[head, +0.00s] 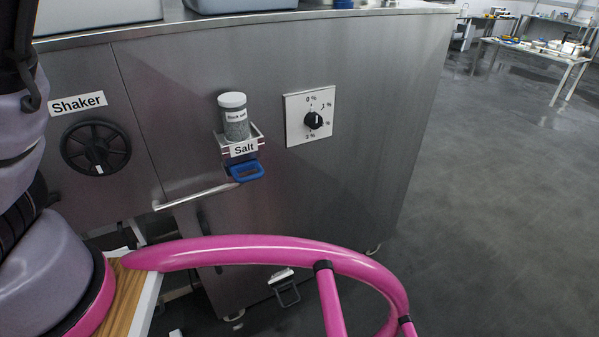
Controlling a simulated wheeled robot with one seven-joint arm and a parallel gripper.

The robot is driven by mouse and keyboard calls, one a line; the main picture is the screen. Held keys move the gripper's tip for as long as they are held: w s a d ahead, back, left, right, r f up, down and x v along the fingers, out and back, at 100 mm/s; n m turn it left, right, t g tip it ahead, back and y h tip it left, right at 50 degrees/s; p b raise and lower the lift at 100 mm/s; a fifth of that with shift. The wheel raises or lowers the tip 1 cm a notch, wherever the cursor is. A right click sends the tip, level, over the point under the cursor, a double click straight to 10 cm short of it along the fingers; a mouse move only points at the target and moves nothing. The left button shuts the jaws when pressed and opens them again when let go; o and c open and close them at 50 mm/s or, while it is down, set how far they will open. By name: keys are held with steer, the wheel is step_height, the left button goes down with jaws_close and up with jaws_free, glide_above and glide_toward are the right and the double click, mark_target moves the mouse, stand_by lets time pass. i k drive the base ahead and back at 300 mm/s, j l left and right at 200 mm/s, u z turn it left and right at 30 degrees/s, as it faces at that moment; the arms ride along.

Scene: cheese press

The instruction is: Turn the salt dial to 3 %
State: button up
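The salt dial (314,120) is a small black knob on a pale square plate (294,134). The plate is fixed to the front of a steel cabinet, right of the middle. Percent marks ring the knob, with "0 %" at the top; the lower ones are small and partly hard to read. Which mark the knob points to is too small to tell. A jar (235,115) with a white lid stands in a small holder labelled "Salt" (243,149), left of the dial. My gripper is not in view; only links of my arm show at the left edge.
A larger black wheel (96,148) labelled "Shaker" is on the cabinet (380,100) at left. A blue handle (246,171) juts out below the salt holder, beside a metal bar handle (195,197). Open floor (490,190) lies to the right.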

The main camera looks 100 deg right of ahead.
mark_target(313, 121)
steer(key=z, duration=0.95)
steer(key=k+z, duration=0.1)
steer(key=z, duration=1.3)
steer(key=k+l+z, duration=0.1)
steer(key=z, duration=0.85)
steer(key=k+j+z, duration=0.1)
steer(key=j, duration=0.3)
steer(key=k+j+z, duration=0.1)
steer(key=j, duration=0.25)
steer(key=k+j, duration=0.15)
steer(key=j, duration=0.25)
steer(key=z, duration=0.05)
